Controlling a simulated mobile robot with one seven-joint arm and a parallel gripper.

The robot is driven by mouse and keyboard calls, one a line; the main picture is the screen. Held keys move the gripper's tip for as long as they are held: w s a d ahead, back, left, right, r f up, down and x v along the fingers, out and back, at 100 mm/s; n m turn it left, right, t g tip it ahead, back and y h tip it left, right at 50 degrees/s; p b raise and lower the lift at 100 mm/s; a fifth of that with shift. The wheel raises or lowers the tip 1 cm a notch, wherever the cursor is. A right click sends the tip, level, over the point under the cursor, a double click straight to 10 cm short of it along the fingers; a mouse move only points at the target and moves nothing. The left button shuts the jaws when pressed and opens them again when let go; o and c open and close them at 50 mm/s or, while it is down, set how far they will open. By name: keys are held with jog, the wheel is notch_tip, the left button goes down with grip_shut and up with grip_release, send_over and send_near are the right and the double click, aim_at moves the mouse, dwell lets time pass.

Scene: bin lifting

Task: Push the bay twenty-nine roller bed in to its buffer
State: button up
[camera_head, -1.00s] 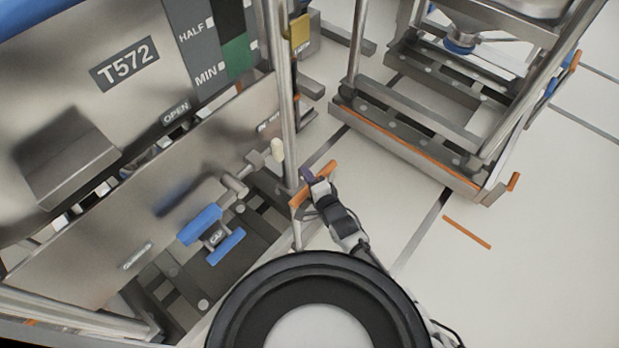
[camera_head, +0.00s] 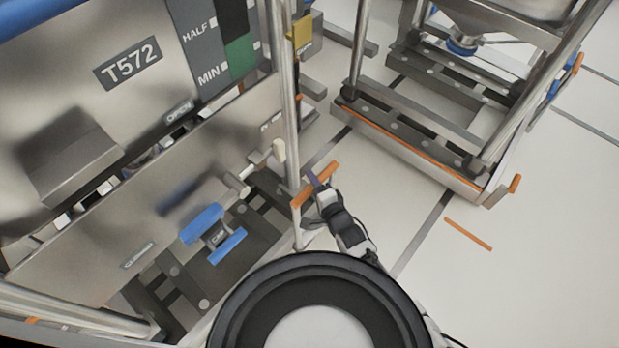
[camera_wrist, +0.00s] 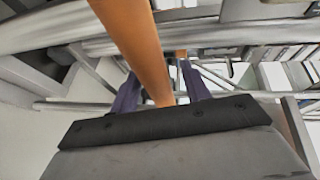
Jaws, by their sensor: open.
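An orange bar (camera_head: 329,173) stands slanting at the right corner of the T572 station, beside a steel post. My gripper (camera_head: 313,182) is at this bar. In the wrist view the orange bar (camera_wrist: 138,45) runs between the two purple fingers of my open gripper (camera_wrist: 160,88); I cannot tell whether they touch it. A dark low bed (camera_head: 235,265) lies under the station, with a blue handle (camera_head: 225,243) on it. Another low frame with an orange edge (camera_head: 400,150) stands at the right. I can read no bay number, so I cannot tell which bed is twenty-nine.
The steel station with its T572 plate (camera_head: 128,65) fills the left side. A steel post (camera_head: 284,100) rises close beside my gripper. Pale floor (camera_head: 540,260) is open at the lower right, with an orange floor mark (camera_head: 468,234).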

jog(key=v, duration=1.1)
jog(key=shift+r, duration=0.1)
